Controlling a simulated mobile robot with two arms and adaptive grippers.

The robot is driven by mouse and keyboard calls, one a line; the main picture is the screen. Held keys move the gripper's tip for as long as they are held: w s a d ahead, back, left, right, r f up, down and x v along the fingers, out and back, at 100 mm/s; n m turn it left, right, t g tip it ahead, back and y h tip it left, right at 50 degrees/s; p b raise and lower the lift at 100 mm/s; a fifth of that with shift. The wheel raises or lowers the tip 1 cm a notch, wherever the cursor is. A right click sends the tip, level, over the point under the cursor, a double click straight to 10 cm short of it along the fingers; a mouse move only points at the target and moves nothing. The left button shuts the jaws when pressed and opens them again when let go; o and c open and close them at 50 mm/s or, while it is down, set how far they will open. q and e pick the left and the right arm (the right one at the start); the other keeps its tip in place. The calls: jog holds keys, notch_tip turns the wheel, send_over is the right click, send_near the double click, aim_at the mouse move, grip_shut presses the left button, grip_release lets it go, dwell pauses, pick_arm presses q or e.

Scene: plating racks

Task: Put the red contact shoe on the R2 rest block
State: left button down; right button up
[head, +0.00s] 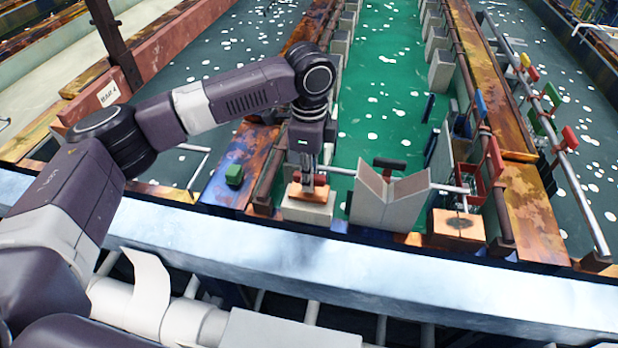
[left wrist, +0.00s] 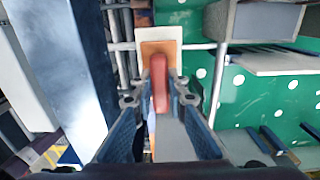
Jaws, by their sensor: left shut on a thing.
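My left gripper (head: 306,176) reaches down over a pale block with a copper top (head: 308,207), left of the grey V-shaped holder. It is shut on the red contact shoe (head: 320,180), which is mostly hidden by the fingers in the head view. In the left wrist view the red shoe (left wrist: 160,84) lies between the two fingertips (left wrist: 158,100), with the copper-topped block (left wrist: 159,36) right behind it. I cannot tell whether the shoe touches the block. No R2 label is readable. My right gripper is not in view.
A grey V-shaped holder (head: 388,200) stands right of the gripper. Another copper-topped block (head: 458,226) is farther right, near red frames (head: 490,165). A green piece (head: 235,174) sits on the left rusty beam. A pale metal ledge (head: 300,262) runs along the front of the green tank.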

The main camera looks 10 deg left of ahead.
pick_arm(q)
jog(key=shift+f, duration=0.75)
jog(key=shift+f, duration=0.1)
jog(key=c, duration=1.9)
grip_release()
jog(key=shift+r, duration=0.4)
notch_tip(320, 180, up, 10)
jog(key=b, duration=0.3)
jog(key=shift+r, duration=0.75)
jog(key=shift+f, duration=0.1)
